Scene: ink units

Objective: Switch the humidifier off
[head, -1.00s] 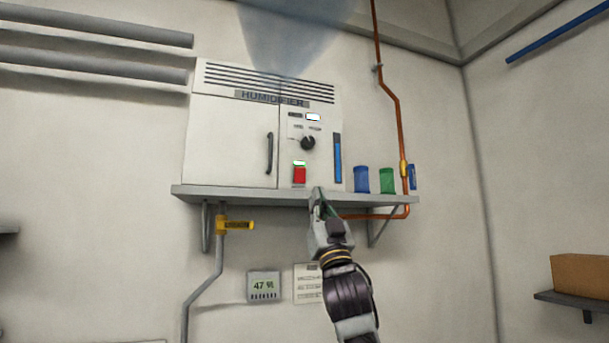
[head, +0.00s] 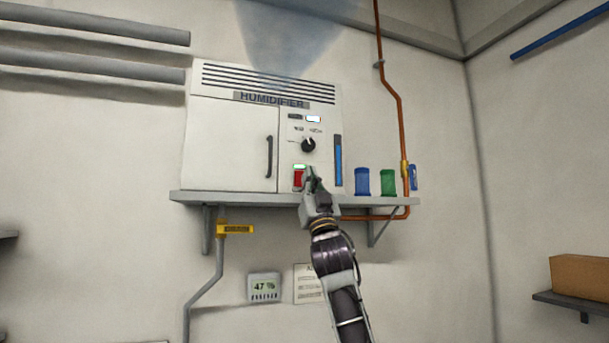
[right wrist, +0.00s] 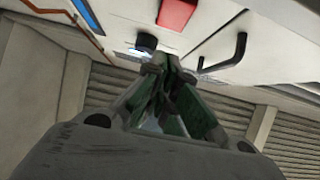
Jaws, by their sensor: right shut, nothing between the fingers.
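The white humidifier (head: 230,145) stands on a grey wall shelf, and a bluish mist cone rises from its top. Its front panel carries a red rocker switch (head: 298,179) below a lit green indicator (head: 299,166), with a black knob (head: 308,145) above. The switch also shows in the right wrist view (right wrist: 178,14). My right gripper (head: 311,172) is shut and empty, its fingertips just right of the red switch in the head view and overlapping its edge. In the right wrist view the closed fingertips (right wrist: 167,62) appear apart from the switch. My left gripper is not in view.
The grey shelf (head: 250,198) runs under the humidifier. Blue (head: 362,182) and green (head: 388,182) containers stand to its right, near a copper pipe (head: 401,120). A yellow-handled valve (head: 235,229) and a 47 % display (head: 264,287) are below.

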